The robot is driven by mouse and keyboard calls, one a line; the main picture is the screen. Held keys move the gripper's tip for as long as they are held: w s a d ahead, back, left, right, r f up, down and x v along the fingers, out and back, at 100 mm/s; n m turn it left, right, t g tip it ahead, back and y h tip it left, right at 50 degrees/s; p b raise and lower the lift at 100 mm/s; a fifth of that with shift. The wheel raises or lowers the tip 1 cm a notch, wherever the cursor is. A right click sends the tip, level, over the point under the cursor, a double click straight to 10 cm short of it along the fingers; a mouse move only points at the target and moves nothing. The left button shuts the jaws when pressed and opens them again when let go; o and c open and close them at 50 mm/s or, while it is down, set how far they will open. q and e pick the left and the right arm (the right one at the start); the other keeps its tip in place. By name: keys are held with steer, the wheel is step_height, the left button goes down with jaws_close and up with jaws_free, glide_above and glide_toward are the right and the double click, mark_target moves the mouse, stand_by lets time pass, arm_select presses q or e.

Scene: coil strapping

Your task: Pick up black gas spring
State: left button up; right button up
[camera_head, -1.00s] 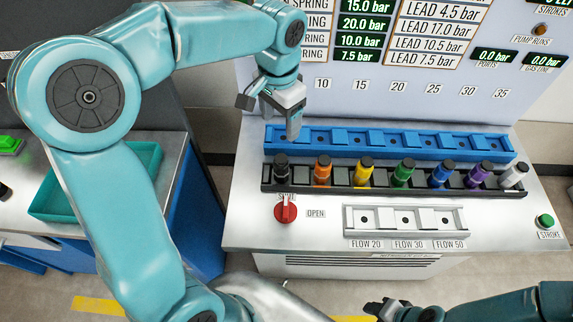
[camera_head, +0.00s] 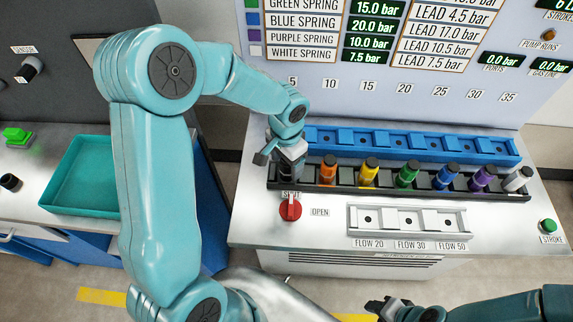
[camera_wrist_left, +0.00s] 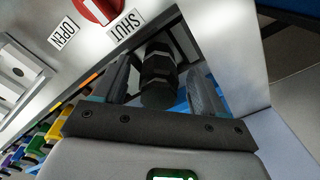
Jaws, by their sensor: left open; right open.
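The black gas spring (camera_wrist_left: 158,75) stands upright at the left end of the black rack (camera_head: 398,189). In the head view it is mostly hidden behind my left gripper (camera_head: 287,165). The left wrist view shows my left gripper (camera_wrist_left: 160,88) open, with one finger on each side of the black spring. I cannot tell whether the fingers touch it. My right gripper (camera_head: 385,309) is low at the bottom of the head view, away from the rack.
Orange (camera_head: 328,170), yellow, green, blue, purple and white springs stand in the same rack. A blue rack (camera_head: 410,145) lies behind it. A red valve knob (camera_head: 290,210) and a grey flow tray (camera_head: 408,222) are in front. A teal bin (camera_head: 85,178) is at left.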

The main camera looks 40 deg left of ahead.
arm_select(q)
steer(key=shift+w+d+f, duration=0.15)
steer(key=shift+w+f, duration=0.05)
steer(key=shift+c, duration=0.3)
steer(key=shift+s, duration=0.1)
jaws_close()
steer(key=shift+r, duration=0.15)
step_height(320, 180, up, 20)
